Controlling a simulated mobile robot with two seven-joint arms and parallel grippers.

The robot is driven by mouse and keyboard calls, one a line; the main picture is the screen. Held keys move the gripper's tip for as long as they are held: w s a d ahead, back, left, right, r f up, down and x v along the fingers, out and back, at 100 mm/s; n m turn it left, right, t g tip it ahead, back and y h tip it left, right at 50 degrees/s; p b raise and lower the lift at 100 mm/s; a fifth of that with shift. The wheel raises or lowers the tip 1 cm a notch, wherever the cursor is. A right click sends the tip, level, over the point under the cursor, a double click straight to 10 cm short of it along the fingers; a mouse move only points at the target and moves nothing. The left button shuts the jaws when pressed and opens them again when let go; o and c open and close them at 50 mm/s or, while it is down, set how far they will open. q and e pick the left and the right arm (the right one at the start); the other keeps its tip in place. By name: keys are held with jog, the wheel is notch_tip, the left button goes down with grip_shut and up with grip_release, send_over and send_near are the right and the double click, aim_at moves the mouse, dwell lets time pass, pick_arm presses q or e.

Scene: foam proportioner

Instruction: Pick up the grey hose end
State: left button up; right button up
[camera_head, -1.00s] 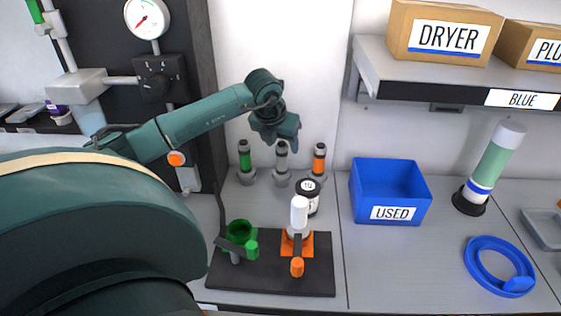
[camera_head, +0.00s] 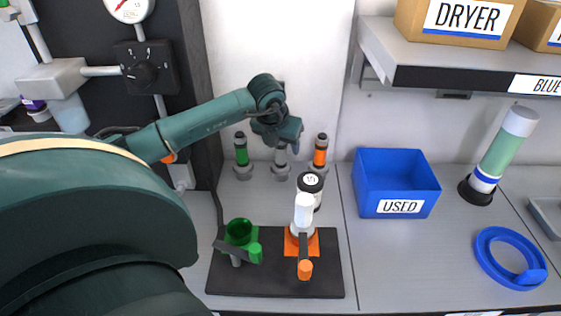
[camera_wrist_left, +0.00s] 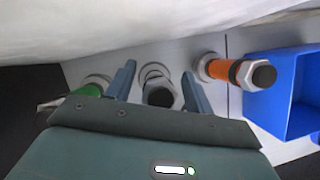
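The grey hose end (camera_head: 281,160) stands upright between the green hose end (camera_head: 241,156) and the orange hose end (camera_head: 320,152) at the back of the bench. My left gripper (camera_head: 283,142) is over it and hides its upper part in the head view. In the left wrist view my left gripper (camera_wrist_left: 160,82) is open. Its two fingers lie on either side of the grey hose end (camera_wrist_left: 159,92), with visible gaps. Whether the fingertips reach down past its top I cannot tell. My right gripper is not in view.
A black board (camera_head: 275,283) in front carries a green funnel-like fitting (camera_head: 240,233) and an orange-based fitting (camera_head: 302,242). A white bottle with a black cap (camera_head: 311,183) stands behind it. A blue USED bin (camera_head: 396,185) is to the right.

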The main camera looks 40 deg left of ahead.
pick_arm(q)
grip_shut()
dwell(0.3)
jog(key=shift+a+r, duration=0.1)
jog(key=shift+r, duration=0.05)
